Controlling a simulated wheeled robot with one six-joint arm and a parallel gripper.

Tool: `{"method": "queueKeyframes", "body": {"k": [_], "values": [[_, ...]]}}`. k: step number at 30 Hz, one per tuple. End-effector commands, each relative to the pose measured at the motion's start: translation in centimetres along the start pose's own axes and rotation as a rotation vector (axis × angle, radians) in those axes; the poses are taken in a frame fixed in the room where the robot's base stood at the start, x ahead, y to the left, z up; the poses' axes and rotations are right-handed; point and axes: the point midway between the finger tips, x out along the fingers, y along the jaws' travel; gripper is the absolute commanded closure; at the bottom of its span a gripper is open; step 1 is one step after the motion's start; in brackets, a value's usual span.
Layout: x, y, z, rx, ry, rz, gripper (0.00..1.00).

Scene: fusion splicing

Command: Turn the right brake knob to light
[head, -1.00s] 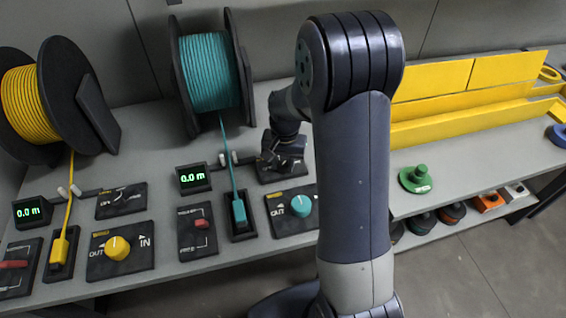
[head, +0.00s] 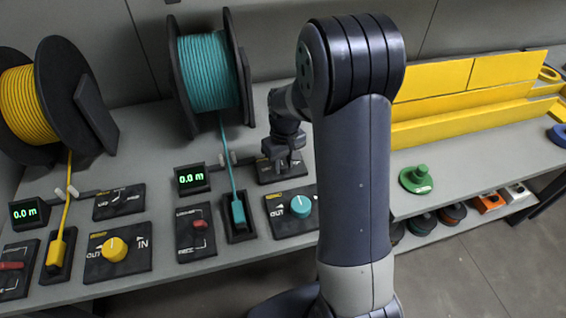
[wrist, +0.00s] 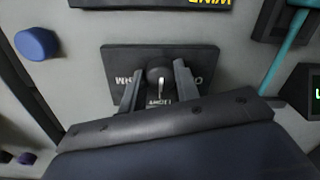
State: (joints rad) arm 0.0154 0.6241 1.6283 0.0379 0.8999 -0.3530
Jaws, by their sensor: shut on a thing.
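The right brake knob (wrist: 159,72) is dark and round, on a black panel (wrist: 197,56) in the wrist view. Its white pointer mark aims down in that view, toward the label that reads LIGHT. My gripper (wrist: 157,82) is shut on the knob, one finger on each side. Parts of the panel's other lettering show on both sides, partly covered by the fingers. In the head view my gripper (head: 283,158) stands over the right brake panel (head: 293,175) and hides its knob.
A teal spool (head: 208,72) and its cable run down left of my gripper. A teal knob (head: 301,206) sits on a panel in front of it. A display (head: 192,179) reads 0.0 m. A yellow spool (head: 25,105) is at far left, a green knobbed piece (head: 416,179) to the right.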

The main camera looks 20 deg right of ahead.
Motion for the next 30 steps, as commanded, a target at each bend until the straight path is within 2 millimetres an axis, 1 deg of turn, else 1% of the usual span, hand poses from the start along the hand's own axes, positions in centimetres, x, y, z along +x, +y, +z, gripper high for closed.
{"method": "queueKeyframes", "body": {"k": [7,19,20,27,30], "values": [[-0.07,0.01,-0.07,-0.048,0.0,0.0,0.93],[-0.08,0.02,-0.07,-0.053,0.0,0.001,0.93],[-0.08,0.02,-0.07,-0.053,0.0,0.001,0.69],[-0.05,0.01,-0.04,-0.053,-0.001,0.0,0.49],[-0.03,0.01,-0.03,-0.053,-0.001,0.0,0.48]]}}
